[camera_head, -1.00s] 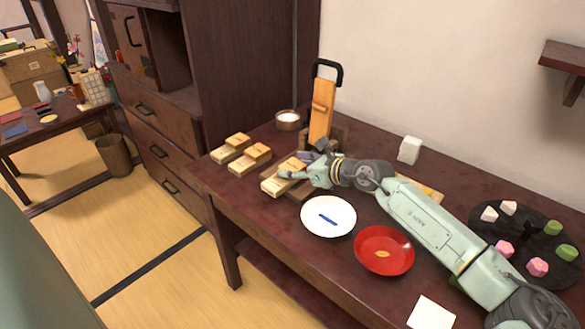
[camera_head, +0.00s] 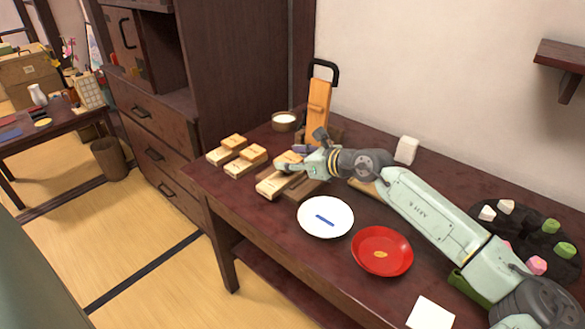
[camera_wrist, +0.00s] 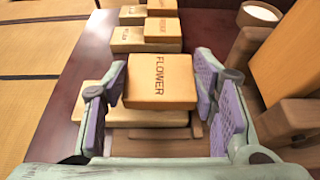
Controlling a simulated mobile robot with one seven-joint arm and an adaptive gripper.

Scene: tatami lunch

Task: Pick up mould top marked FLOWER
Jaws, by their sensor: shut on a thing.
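The mould top marked FLOWER (camera_wrist: 160,92) is a pale wooden block with dark lettering, held between the purple pads of my gripper (camera_wrist: 162,76) in the wrist view. In the head view, the same top (camera_head: 287,158) appears just above the longer, pale mould base (camera_head: 270,187). My gripper (camera_head: 292,166) is shut on the top, partly covering it. The base also shows below the top in the wrist view (camera_wrist: 150,118). The size of the gap between them is hard to tell.
Two other wooden moulds (camera_head: 247,168) (camera_head: 228,156) stand to the left. An upright wooden press with a black handle (camera_head: 318,112) and a small bowl (camera_head: 284,121) stand behind. A white plate (camera_head: 345,213) and red dish (camera_head: 382,268) lie in front.

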